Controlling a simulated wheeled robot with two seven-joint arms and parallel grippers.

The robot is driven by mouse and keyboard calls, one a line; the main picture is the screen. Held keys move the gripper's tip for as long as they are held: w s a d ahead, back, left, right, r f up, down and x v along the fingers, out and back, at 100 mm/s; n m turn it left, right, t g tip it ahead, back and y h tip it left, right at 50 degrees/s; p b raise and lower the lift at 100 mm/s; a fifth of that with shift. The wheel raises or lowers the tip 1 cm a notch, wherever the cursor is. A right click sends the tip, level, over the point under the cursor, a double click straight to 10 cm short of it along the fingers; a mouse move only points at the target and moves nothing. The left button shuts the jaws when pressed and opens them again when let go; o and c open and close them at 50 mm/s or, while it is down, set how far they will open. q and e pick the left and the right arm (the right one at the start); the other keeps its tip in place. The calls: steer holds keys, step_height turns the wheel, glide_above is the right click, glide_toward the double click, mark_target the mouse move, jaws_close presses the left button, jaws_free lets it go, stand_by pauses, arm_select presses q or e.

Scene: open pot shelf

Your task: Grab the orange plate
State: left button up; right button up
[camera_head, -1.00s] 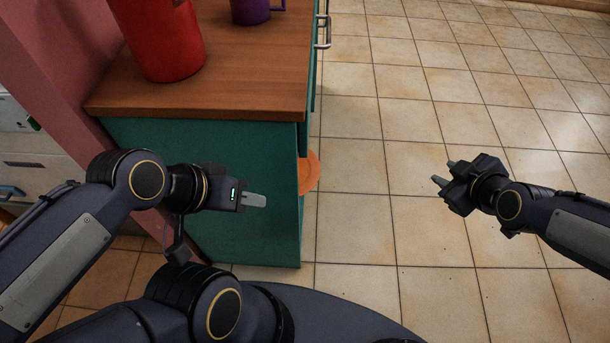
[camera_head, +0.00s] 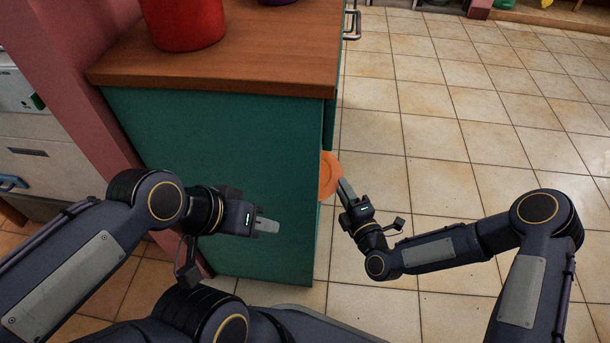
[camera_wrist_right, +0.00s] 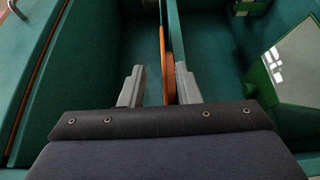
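The orange plate (camera_head: 327,174) juts edge-out from the right side of the teal cabinet (camera_head: 220,185); the cabinet hides the rest of it. My right gripper (camera_head: 347,190) is at the plate's outer edge. In the right wrist view the plate (camera_wrist_right: 166,65) is a thin upright orange strip. It lies between the two fingers of my right gripper (camera_wrist_right: 158,88), which are apart. The plate is close to the right finger, with a clear gap to the left one. My left gripper (camera_head: 266,226) is in front of the cabinet's teal side, away from the plate; its finger opening cannot be made out.
The cabinet's wooden top (camera_head: 250,60) carries a red pot (camera_head: 185,22) and a purple item (camera_head: 278,2). In the right wrist view a teal upright divider (camera_wrist_right: 176,35) stands just right of the plate. Tiled floor (camera_head: 440,140) to the right is open.

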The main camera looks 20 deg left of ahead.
mark_target(335, 176)
steer(key=x, duration=0.1)
steer(key=b+x, duration=0.1)
steer(key=x, duration=0.1)
steer(key=b+x, duration=0.1)
steer(key=shift+w+a+f, duration=0.25)
steer(key=shift+f, duration=0.15)
steer(key=shift+w+a+r, duration=0.1)
steer(key=shift+w+a, duration=0.3)
jaws_close()
steer(key=shift+r, duration=0.1)
